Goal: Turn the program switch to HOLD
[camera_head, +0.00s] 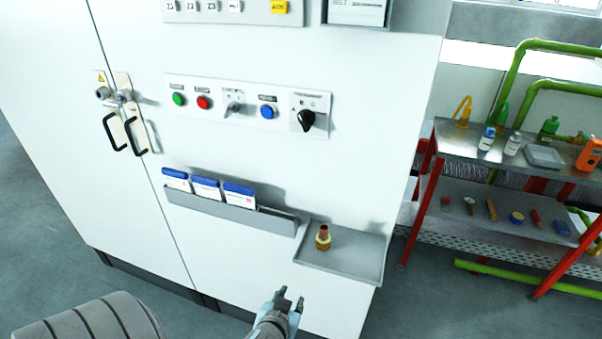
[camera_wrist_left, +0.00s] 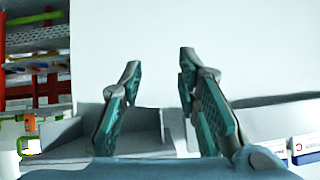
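The program switch (camera_head: 307,119) is a black rotary knob on a pale plate at the right end of the control strip on the white cabinet. Small marks sit around it, too small to read, and I cannot tell which one it points to. My left gripper (camera_head: 289,298) is low in front of the cabinet, well below the knob and just below the tray, apart from both. In the left wrist view its two fingers (camera_wrist_left: 160,70) are spread with nothing between them. The switch does not show in the wrist view. My right gripper is out of view.
Beside the knob are a blue button (camera_head: 268,111), a grey switch (camera_head: 233,107), and red (camera_head: 204,103) and green (camera_head: 179,99) buttons. A card holder (camera_head: 230,212) and a tray (camera_head: 345,265) holding a brass fitting (camera_head: 323,238) jut out below. A bench (camera_head: 470,150) stands right.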

